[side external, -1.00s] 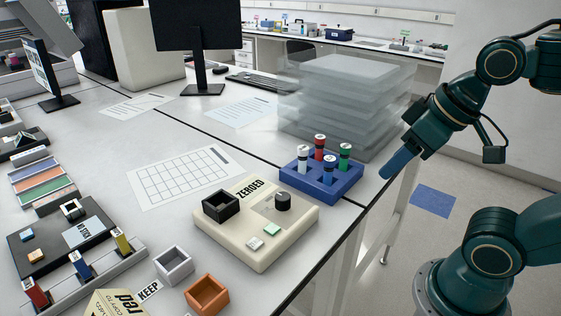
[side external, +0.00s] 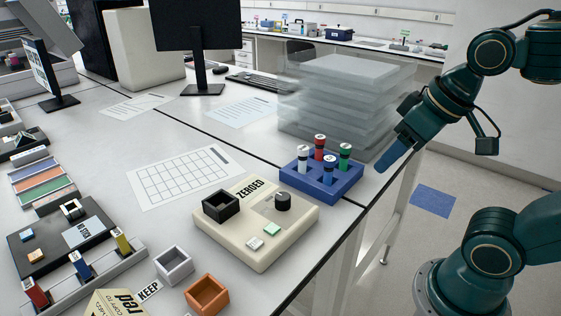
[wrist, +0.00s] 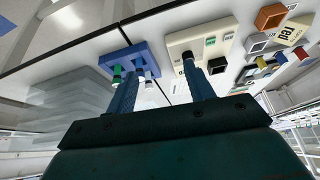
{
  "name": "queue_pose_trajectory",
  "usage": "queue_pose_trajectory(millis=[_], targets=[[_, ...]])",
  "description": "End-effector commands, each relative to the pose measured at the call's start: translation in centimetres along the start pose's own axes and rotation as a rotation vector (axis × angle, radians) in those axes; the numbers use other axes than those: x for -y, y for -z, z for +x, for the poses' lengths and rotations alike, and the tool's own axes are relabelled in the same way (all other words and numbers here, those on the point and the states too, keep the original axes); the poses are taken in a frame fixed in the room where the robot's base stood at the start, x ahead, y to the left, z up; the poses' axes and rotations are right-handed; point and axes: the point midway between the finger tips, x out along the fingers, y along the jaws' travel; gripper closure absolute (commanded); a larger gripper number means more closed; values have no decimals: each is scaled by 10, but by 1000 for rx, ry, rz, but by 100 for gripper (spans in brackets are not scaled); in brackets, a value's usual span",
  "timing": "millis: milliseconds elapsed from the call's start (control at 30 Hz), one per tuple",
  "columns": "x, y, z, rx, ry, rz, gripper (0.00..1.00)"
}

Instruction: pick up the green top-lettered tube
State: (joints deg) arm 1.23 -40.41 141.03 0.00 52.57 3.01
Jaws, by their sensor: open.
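The green tube (side external: 345,154) has a dark band and a pale top and stands upright in the blue rack (side external: 322,191). It shares the rack with a red tube (side external: 319,146), a blue tube (side external: 328,172) and a white tube (side external: 303,158). Lettering on the tops is too small to read. My gripper (side external: 385,165) is to the right of the rack, apart from it, near the bench edge. In the wrist view the two fingers of my gripper (wrist: 157,80) are spread and empty. The green tube (wrist: 117,74) shows there just left of the left finger.
Stacked translucent trays (side external: 345,100) stand just behind the rack. A cream ZEROED device (side external: 258,228) with a black box and knob sits in front left. The bench's right edge lies close to the rack. A gridded sheet (side external: 184,178) lies flat on the left.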

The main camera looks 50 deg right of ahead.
Motion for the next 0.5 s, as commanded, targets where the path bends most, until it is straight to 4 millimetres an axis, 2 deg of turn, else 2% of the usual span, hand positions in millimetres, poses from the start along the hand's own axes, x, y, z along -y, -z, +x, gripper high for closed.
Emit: queue_pose_trajectory(millis=[267,500], targets=[[-17,41,1,82,-47,266,47],[-41,82,10,162,-108,557,47]])
